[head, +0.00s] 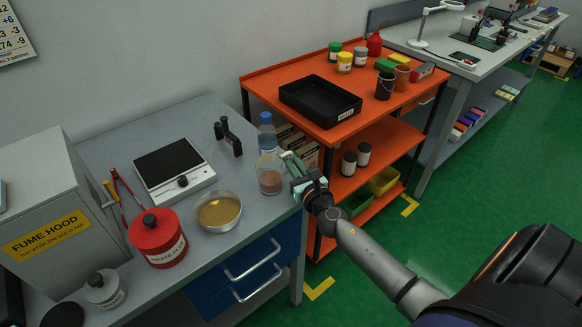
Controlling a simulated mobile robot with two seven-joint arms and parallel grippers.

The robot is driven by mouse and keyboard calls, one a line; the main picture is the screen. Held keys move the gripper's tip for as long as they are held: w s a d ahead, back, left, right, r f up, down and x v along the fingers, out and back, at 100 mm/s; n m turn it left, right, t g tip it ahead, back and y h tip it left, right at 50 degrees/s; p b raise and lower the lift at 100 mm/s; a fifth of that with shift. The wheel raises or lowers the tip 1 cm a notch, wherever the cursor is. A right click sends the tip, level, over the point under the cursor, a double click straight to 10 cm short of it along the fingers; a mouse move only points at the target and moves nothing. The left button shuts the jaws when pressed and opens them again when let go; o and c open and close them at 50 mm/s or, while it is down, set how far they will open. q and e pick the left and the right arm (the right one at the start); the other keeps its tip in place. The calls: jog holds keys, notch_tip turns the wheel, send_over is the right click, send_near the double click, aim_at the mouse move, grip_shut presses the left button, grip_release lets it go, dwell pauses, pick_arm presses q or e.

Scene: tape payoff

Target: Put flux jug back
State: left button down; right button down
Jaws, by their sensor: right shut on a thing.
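The flux jug (270,182) is a clear vessel with reddish-brown liquid in its lower part. It appears upright at the right edge of the grey bench, in front of a blue-capped bottle. My right gripper (291,170) comes in from the lower right and is shut at the jug's right side. The handle is hidden by the fingers. I cannot tell whether the jug's base touches the bench top. My left gripper is not in view.
The grey bench (110,155) holds a blue-capped bottle (267,138), a dish of amber liquid (219,212), a hot plate (170,168), a black stand (228,137) and a red waste flux can (158,240). An orange cart (330,135) with a black tray (320,100) stands right.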

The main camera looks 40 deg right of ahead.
jog(key=shift+f, duration=0.1)
jog(key=shift+f, duration=0.15)
jog(key=c, duration=0.9)
grip_release()
jog(key=shift+c, duration=0.2)
